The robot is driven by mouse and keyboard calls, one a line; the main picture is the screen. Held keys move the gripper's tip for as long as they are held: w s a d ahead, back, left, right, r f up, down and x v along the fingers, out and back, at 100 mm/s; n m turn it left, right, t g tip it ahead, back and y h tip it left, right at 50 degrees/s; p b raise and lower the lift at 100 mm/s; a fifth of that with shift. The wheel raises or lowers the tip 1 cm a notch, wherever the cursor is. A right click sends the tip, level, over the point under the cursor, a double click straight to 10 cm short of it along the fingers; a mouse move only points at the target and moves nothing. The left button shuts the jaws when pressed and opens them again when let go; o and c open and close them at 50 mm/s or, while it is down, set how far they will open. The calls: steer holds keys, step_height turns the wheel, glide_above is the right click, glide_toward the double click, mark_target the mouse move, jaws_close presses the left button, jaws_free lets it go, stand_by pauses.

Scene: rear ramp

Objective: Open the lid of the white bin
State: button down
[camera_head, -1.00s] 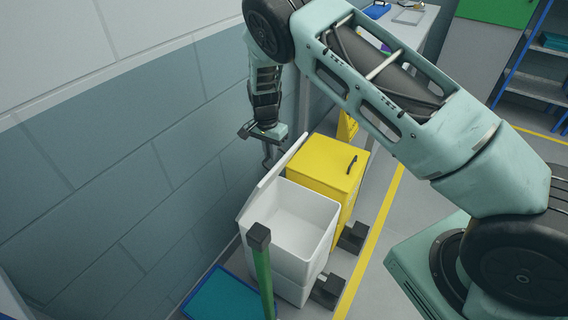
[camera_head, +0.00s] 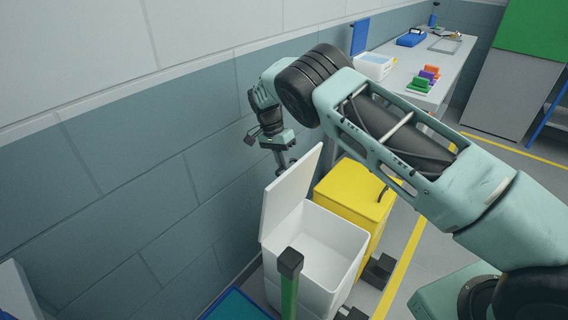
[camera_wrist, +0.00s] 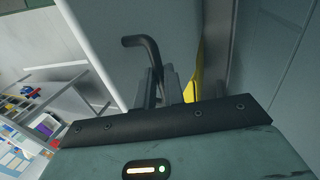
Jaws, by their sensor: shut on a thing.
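The white bin (camera_head: 322,240) stands beside the wall, and its inside shows from above. Its white lid (camera_head: 291,193) is raised and stands steeply tilted along the wall side. My gripper (camera_head: 285,160) is at the lid's upper edge, on its far side. In the wrist view my gripper (camera_wrist: 167,84) is shut on a dark bent handle (camera_wrist: 143,42), which stands out from the pale lid (camera_wrist: 100,45). The grip point is partly hidden in the head view.
A yellow bin (camera_head: 353,197) with a closed lid stands right behind the white one. A green post with a dark cap (camera_head: 290,262) stands in front. The wall (camera_head: 150,190) is close on the left. A table (camera_head: 440,62) with small items is farther back.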

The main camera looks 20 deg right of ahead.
steer(key=shift+s+a+f, duration=0.1)
steer(key=shift+a+f, duration=0.1)
steer(key=shift+f, duration=0.2)
steer(key=c, duration=1.5)
jaws_free()
steer(key=p+v, duration=0.3)
steer(key=v, duration=0.6)
steer(key=p+v, duration=0.4)
steer(key=v, duration=0.4)
steer(key=shift+d+r, duration=0.15)
steer(key=shift+r, duration=0.25)
steer(key=shift+f+p, duration=0.1)
steer(key=shift+p, duration=0.5)
